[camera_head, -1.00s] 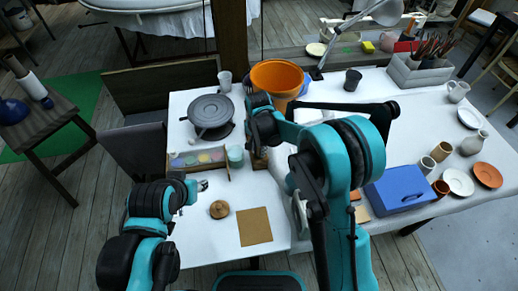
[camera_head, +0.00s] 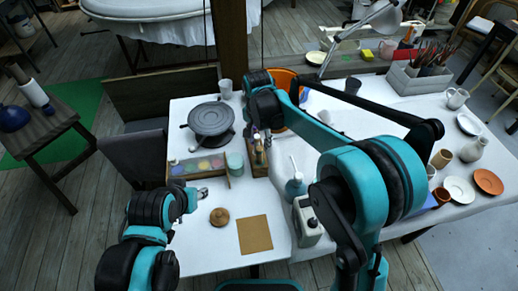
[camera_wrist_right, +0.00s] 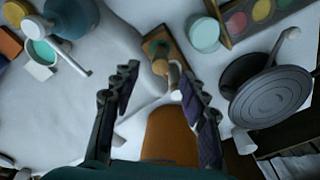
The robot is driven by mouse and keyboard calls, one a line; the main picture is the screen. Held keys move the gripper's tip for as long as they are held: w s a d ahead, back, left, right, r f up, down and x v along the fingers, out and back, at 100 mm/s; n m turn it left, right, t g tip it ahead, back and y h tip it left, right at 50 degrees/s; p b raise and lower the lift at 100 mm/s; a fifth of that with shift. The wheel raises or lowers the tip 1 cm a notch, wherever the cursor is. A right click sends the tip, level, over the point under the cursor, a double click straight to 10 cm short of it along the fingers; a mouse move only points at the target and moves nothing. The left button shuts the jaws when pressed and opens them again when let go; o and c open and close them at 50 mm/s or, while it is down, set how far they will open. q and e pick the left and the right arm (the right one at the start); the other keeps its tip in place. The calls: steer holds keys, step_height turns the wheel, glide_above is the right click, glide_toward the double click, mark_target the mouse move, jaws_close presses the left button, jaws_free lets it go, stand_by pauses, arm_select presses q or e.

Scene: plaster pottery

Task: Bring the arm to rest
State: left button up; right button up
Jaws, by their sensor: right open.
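My right arm reaches over the table, its elbow at the right. My right gripper (camera_head: 262,146) points down above a small wooden stand (camera_head: 257,163) near the table's middle. In the right wrist view the gripper (camera_wrist_right: 155,70) is open, with nothing held between its fingers. The wooden stand (camera_wrist_right: 157,45) with a small upright item shows beyond the fingertips; whether they touch is unclear. My left gripper (camera_head: 201,193) is at the table's left front edge, too small to tell if open or shut.
A bottle (camera_head: 296,186) and white device (camera_head: 307,222) are close to the arm. A round wooden lid (camera_head: 219,216) and brown sheet (camera_head: 255,234) lie in front.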

steer(key=shift+r, duration=0.85)
steer(key=shift+s+d+r, duration=0.1)
steer(key=shift+s, duration=0.05)
steer(key=s+d+r+n+t, duration=0.2)
steer(key=s+d+r, duration=0.1)
steer(key=s+d, duration=0.4)
steer(key=s+d+r+n+t, duration=0.2)
steer(key=s+d+r, duration=0.2)
steer(key=s+d, duration=0.3)
steer(key=s+d+f+n+t, duration=0.2)
steer(key=s+d+f, duration=0.1)
steer(key=s, duration=0.5)
steer(key=shift+d+f+n, duration=0.4)
